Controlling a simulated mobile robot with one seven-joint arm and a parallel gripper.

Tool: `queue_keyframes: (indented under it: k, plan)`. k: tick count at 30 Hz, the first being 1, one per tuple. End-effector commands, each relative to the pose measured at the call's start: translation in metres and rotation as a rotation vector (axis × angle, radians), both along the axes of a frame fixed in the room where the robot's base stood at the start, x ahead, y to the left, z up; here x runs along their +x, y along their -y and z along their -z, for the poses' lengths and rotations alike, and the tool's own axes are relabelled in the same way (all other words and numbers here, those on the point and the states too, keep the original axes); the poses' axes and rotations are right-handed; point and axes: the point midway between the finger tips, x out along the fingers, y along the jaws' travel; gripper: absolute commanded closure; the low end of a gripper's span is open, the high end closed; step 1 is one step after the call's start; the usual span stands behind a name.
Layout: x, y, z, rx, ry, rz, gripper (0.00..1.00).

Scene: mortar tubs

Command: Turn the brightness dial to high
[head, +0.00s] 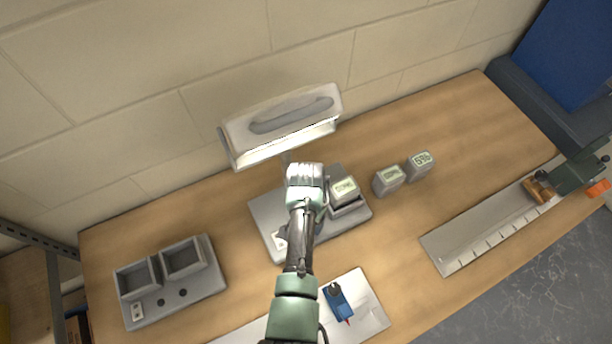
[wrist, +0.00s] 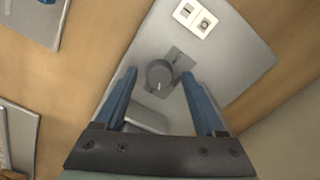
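The brightness dial (wrist: 160,74) is a round dark grey knob on the pale grey base (wrist: 232,62) in the wrist view. A small white mark sits on the dial's lower part in that view. A dark plate (wrist: 180,60) lies beside and partly under the dial; I cannot read any marking on it. My gripper (wrist: 159,78) is open, with a blue finger on each side of the dial and gaps showing. In the head view my gripper (head: 304,176) hangs over the lamp base (head: 266,212) and hides the dial. The lamp's hood (head: 285,124) stands behind it.
A white rocker switch (wrist: 195,18) is on the base. A block with a display (head: 344,187) sits in a holder on the base. Two similar blocks (head: 388,180) (head: 420,165) stand to the right. A two-tub tray (head: 205,285) is at left, a blue tool (head: 338,300) in front.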

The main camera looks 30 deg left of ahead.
Motion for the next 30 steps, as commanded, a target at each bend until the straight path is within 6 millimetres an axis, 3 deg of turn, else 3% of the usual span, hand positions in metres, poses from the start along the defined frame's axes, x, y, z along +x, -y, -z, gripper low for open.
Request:
queue_keyframes:
  k: [8, 21, 30]
  plan:
    - [0.000, 0.000, -0.007, 0.001, 0.001, -0.001, 0.28]
    - [0.001, 0.000, -0.066, 0.001, 0.002, 0.000, 0.28]
    - [0.000, 0.000, -0.075, -0.001, -0.001, 0.000, 0.28]
